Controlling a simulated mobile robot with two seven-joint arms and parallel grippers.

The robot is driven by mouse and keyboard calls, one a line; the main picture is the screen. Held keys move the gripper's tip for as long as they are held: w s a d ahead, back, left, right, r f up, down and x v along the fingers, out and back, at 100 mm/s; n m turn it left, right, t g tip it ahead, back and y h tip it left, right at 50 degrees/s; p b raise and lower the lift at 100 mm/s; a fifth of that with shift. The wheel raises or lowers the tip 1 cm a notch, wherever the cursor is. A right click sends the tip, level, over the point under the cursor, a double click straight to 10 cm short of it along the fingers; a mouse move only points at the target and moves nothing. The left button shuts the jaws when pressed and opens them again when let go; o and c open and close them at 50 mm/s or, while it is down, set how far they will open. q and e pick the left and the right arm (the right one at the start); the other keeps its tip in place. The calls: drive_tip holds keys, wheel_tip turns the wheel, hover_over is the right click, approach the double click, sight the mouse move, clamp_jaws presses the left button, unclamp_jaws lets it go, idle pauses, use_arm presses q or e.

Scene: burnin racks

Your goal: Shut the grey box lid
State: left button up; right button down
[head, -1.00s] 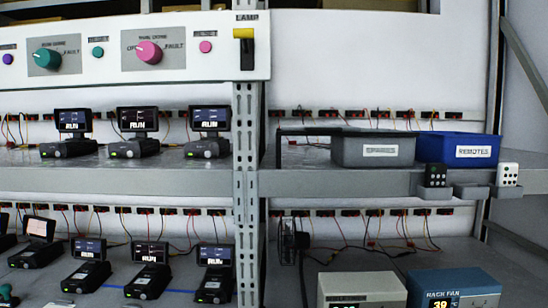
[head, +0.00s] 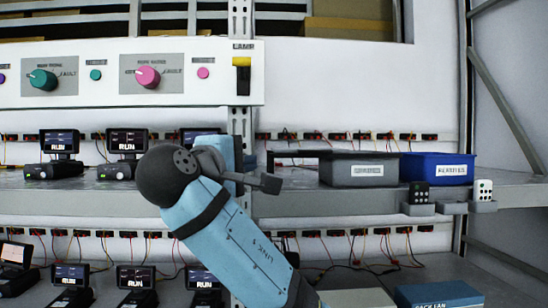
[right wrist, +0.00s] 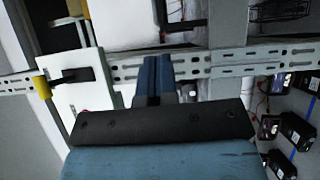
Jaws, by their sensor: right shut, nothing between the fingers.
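The grey box (head: 360,171) with a white label stands on the upper shelf, right of the rack post, in the head view. A thin dark bent piece (head: 295,154) reaches left from its top rim; it looks like the lid swung open, seen nearly edge-on. My right arm rises in front of the post, left of the box. Its gripper is largely hidden behind the wrist there. In the right wrist view my right gripper (right wrist: 155,66) is shut and empty, in front of the perforated metal of the rack. My left gripper is in neither view.
A blue bin (head: 437,168) stands right beside the grey box. Dark and white blocks (head: 483,190) with dots sit at the shelf's front edge. Several small screen devices stand on the left shelves. A panel with knobs (head: 148,77) hangs above. The rack post (head: 238,120) is behind my arm.

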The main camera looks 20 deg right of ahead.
sight(298, 152)
drive_tip(key=p+x, duration=0.1)
drive_tip(key=x, duration=0.2)
drive_tip(key=p+x, duration=0.1)
drive_tip(key=x, duration=0.2)
drive_tip(key=r+p+x, duration=0.1)
drive_tip(key=p+x, duration=0.1)
drive_tip(key=x, duration=0.2)
drive_tip(key=shift+s+d+r, duration=0.15)
drive_tip(key=shift+s+d, duration=0.05)
drive_tip(key=shift+d+p, duration=0.45)
drive_tip(key=shift+d, duration=0.8)
drive_tip(key=shift+s+d, duration=0.2)
drive_tip(key=shift+d, duration=0.5)
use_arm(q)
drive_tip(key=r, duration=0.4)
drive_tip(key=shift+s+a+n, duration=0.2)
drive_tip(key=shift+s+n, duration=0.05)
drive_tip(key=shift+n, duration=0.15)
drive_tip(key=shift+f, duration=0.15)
